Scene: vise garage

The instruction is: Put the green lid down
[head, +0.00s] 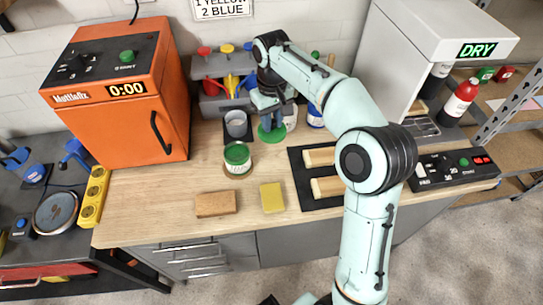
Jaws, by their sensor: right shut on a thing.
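My right gripper (268,110) reaches in over the back of the wooden bench, pointing down. It is shut on the green lid (272,135), a round disc that shows just under the fingers. I cannot tell whether the lid touches the bench top. A can with a green top (237,155) stands upright in front and to the left of the lid. My left gripper is not in view.
A grey cup (236,124) stands left of the lid, and a blue-labelled can (315,116) stands right of it. A dark tray (307,180) with wooden blocks, a brown block (216,204) and a yellow sponge (272,198) lie nearer. An orange oven (125,95) stands left. Bare wood surrounds the sponge.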

